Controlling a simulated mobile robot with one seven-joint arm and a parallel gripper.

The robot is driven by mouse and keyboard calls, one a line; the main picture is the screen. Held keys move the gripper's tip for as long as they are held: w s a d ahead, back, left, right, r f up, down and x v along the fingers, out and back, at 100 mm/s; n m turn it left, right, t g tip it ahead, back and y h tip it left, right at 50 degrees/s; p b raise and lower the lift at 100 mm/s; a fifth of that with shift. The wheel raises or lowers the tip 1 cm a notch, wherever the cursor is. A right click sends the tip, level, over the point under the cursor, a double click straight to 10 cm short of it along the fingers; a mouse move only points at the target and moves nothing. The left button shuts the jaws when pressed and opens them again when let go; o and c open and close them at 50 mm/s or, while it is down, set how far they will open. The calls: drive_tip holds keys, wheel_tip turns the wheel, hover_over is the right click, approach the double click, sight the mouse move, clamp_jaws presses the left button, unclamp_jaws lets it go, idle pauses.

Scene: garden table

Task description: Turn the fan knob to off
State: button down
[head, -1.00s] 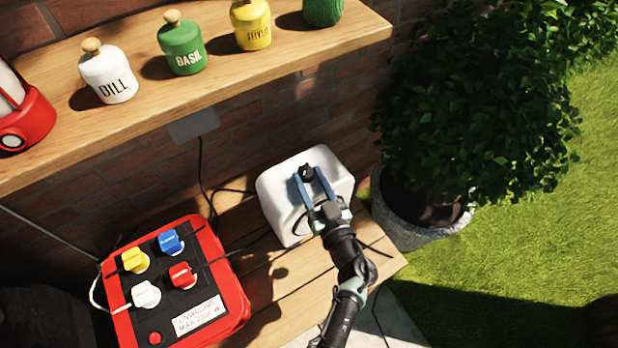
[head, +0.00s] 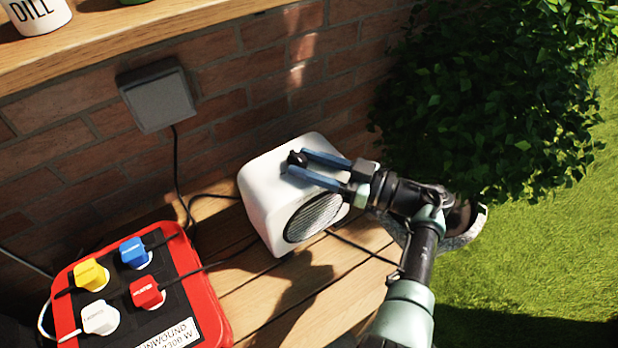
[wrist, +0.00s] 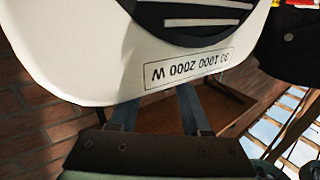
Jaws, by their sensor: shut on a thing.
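The fan (head: 262,205) is a white rounded box on the wooden table, with a dark round grille (head: 315,217) on its front. Its small black knob (head: 296,158) is on top. My gripper (head: 297,161) reaches in from the right, with its two blue fingers at either side of the knob, shut on it. The knob's pointer direction is too small to read. In the wrist view a white face with upside-down print "30 1000 2000 W" (wrist: 190,70) and a black round part (wrist: 195,18) fill the top. The fingertips are hidden there behind the white edge.
A red power box (head: 212,318) with yellow, blue, white and red plugs stands at lower left. Black cables run beside the fan. A grey wall box (head: 157,95) and wooden shelf (head: 160,38) are above. A leafy shrub (head: 480,100) stands close on the right.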

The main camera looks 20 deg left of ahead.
drive_tip(key=shift+a+f+n+g+b, duration=0.15)
drive_tip(key=shift+n+g+b, duration=0.55)
drive_tip(key=shift+g+b, duration=0.6)
drive_tip(key=shift+c, duration=1.8)
unclamp_jaws()
drive_tip(key=d+b, duration=0.6)
drive_tip(key=d, duration=0.7)
drive_tip(key=shift+w+b, duration=0.25)
drive_tip(key=shift+b, duration=0.1)
